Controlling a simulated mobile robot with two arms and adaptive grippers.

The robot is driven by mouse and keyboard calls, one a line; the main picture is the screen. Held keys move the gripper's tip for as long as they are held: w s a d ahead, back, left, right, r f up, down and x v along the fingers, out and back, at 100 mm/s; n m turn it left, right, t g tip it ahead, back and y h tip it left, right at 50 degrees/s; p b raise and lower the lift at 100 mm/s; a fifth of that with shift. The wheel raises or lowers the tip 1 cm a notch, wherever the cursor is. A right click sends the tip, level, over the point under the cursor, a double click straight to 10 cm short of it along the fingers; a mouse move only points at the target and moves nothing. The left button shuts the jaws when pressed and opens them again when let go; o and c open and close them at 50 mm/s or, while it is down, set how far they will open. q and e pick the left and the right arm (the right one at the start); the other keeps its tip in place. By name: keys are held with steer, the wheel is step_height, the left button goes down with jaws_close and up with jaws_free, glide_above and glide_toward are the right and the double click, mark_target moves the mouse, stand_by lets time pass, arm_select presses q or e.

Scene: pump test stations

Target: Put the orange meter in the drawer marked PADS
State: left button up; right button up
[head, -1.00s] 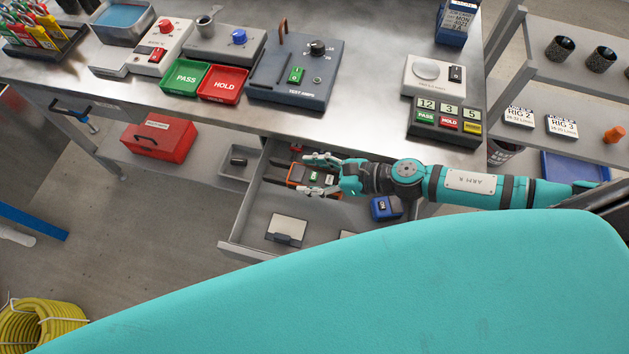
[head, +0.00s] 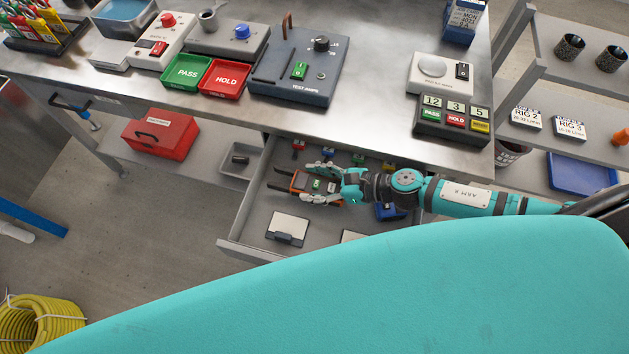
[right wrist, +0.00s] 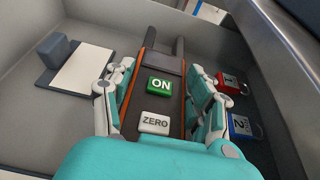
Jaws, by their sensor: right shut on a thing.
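The orange meter (head: 299,182) is dark with orange sides and two dark prongs. My right gripper (head: 314,184) is shut on it, with one finger on each side. In the right wrist view the meter (right wrist: 158,103) shows a green ON button and a white ZERO button. The meter is inside the outline of an open grey drawer (head: 246,226) under the bench. I cannot tell whether it touches the drawer floor. No PADS marking is readable on this drawer. My left gripper is not in view.
The drawer also holds a clipboard-like pad (head: 288,228), a blue object (head: 388,211) and coloured tags, including a red one (right wrist: 229,84). A small grey bin (head: 238,160) and a red box (head: 160,133) stand left of it. The bench (head: 380,112) overhangs the drawer's back.

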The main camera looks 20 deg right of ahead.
steer(key=o, duration=1.3)
steer(key=shift+o, duration=0.2)
steer(key=shift+r+p, duration=0.5)
steer(key=shift+p, duration=0.1)
steer(key=shift+s+d+r, duration=0.15)
steer(key=shift+d+r, duration=0.05)
steer(key=shift+d, duration=0.1)
steer(key=b+v, duration=0.2)
steer(key=v, duration=0.9)
steer(key=shift+s, duration=0.15)
